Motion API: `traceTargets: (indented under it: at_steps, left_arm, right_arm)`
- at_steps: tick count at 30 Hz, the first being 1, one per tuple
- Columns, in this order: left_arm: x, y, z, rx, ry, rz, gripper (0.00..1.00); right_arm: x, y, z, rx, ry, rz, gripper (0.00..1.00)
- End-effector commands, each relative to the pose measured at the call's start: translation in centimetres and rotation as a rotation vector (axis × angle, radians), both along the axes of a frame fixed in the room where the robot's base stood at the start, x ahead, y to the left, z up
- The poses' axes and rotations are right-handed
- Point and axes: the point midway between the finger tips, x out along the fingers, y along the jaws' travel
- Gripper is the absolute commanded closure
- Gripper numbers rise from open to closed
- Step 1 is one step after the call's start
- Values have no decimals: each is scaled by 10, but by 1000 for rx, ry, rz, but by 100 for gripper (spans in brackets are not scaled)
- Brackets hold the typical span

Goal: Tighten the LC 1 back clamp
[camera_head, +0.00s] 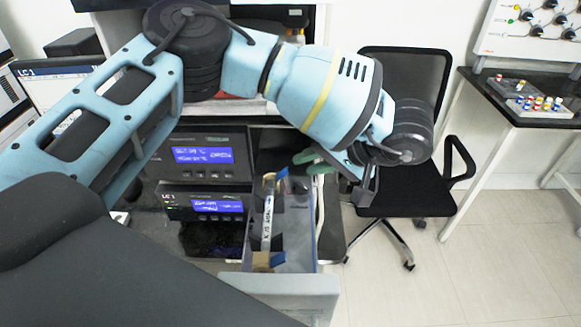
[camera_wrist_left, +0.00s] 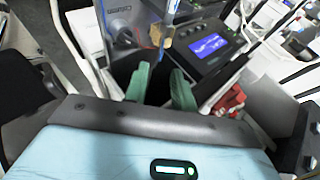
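The LC 1 unit (camera_head: 203,203) has a lit blue display and stands below a similar unit. To its right, a pale labelled column (camera_head: 267,222) runs from back to front in an open bay. A blue clamp piece with a tan block, which looks like the back clamp (camera_head: 281,174), is at the column's far end. A similar front clamp (camera_head: 277,260) is at the near end. My left gripper (camera_head: 312,162) is just right of the back clamp, apparently not touching it. In the left wrist view its green fingers (camera_wrist_left: 160,85) are apart, with a tan block (camera_wrist_left: 167,36) beyond them.
A black office chair (camera_head: 405,195) stands to the right, and a side table (camera_head: 520,105) with small coloured-cap vials is farther right. A grey drawer front (camera_head: 285,290) is nearest me below the column.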

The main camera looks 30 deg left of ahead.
Motion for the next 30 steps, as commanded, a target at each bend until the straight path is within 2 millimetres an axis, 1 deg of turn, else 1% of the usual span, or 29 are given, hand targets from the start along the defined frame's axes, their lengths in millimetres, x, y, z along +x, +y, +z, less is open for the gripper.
traceTargets:
  at_steps: [3, 10, 15, 23, 29, 30]
  left_arm:
    - [1, 16, -13, -1, 3, 3, 74]
    - [3, 37, -32, -2, 1, 1, 74]
    - [3, 44, -38, 0, 0, 0, 74]
    - [3, 45, -39, 0, 0, 0, 74]
    - [4, 45, -39, 0, 0, 0, 99]
    - [4, 45, -39, 0, 0, 0, 100]
  right_arm:
    - [1, 0, 1, 0, -3, 1, 61]
    - [2, 0, 2, -1, -5, 1, 61]
    - [2, 0, 2, -1, -6, 1, 61]
    - [2, 0, 2, -1, -5, 1, 61]
    - [2, 0, 2, -1, -5, 1, 61]
    - [2, 0, 2, -1, -5, 1, 61]
